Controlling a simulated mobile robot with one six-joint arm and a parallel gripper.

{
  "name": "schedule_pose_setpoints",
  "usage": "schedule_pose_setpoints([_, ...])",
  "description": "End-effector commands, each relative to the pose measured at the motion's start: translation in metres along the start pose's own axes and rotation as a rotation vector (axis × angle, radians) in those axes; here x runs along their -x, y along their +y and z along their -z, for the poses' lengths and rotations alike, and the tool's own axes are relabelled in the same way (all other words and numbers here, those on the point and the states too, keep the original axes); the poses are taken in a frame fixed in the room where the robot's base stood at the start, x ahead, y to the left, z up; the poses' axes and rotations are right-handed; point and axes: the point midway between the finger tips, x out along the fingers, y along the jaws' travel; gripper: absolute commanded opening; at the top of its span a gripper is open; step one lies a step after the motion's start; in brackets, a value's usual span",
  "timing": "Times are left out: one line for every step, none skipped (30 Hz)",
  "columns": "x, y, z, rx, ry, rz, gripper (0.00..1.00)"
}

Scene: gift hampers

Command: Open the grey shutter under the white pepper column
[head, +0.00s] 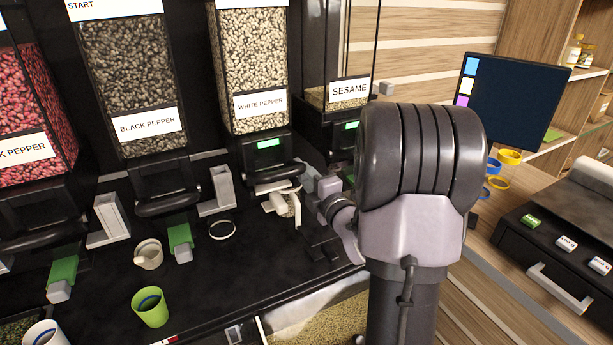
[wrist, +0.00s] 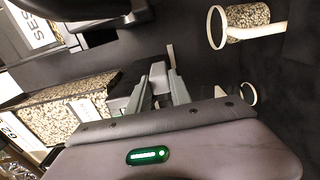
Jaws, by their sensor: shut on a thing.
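The white pepper column (head: 253,65) stands at the top centre of the head view, full of pale peppercorns, with a lit green display below its label. The grey shutter (head: 270,187) is a light grey piece under its black front bar, partly hidden by my gripper. My gripper (head: 305,185) reaches in from the right at the shutter. In the wrist view, my gripper's fingers (wrist: 168,82) are shut close together on the grey shutter, whose held part is mostly hidden. A clear container with peppercorns and a white handle (head: 280,203) is just below; it shows in the wrist view (wrist: 248,16).
Black pepper (head: 130,80) and sesame (head: 340,95) columns flank this one. A white-rimmed cup (head: 222,229), a cream cup (head: 148,254) and a green cup (head: 150,307) stand on the black counter. A dark screen (head: 512,95) and a black drawer unit (head: 560,255) are at right.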

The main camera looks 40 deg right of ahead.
Motion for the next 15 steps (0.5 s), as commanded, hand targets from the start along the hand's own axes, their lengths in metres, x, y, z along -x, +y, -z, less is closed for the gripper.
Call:
schedule_pose_setpoints([-0.001, 0.001, 0.0, 0.002, 0.001, -0.003, 0.0])
schedule_pose_setpoints([-0.001, 0.001, -0.001, 0.002, 0.0, -0.003, 0.0])
schedule_pose_setpoints([-0.001, 0.0, -0.004, 0.002, 0.0, -0.005, 0.0])
schedule_pose_setpoints([-0.001, -0.001, -0.008, 0.002, 0.0, -0.005, 0.0])
schedule_pose_setpoints([-0.001, -0.001, -0.014, 0.002, -0.002, -0.006, 0.0])
schedule_pose_setpoints([-0.001, -0.001, -0.02, 0.002, -0.001, -0.007, 0.0])
schedule_pose_setpoints([-0.001, -0.001, -0.024, 0.002, -0.001, -0.007, 0.0])
schedule_pose_setpoints([-0.001, -0.001, -0.028, 0.003, -0.001, -0.007, 0.0])
schedule_pose_setpoints([-0.001, 0.0, -0.032, 0.004, 0.0, -0.006, 0.0])
schedule_pose_setpoints([-0.001, 0.0, -0.034, 0.003, 0.0, -0.005, 0.0])
schedule_pose_setpoints([-0.001, 0.0, -0.035, 0.003, -0.001, -0.004, 0.0])
schedule_pose_setpoints([0.0, 0.001, -0.036, 0.002, -0.001, -0.004, 0.0])
schedule_pose_setpoints([-0.001, 0.001, -0.036, 0.002, -0.001, -0.004, 0.0])
schedule_pose_setpoints([-0.001, 0.002, -0.036, 0.002, 0.0, -0.003, 0.0])
schedule_pose_setpoints([-0.001, 0.002, -0.035, 0.001, 0.0, -0.003, 0.0])
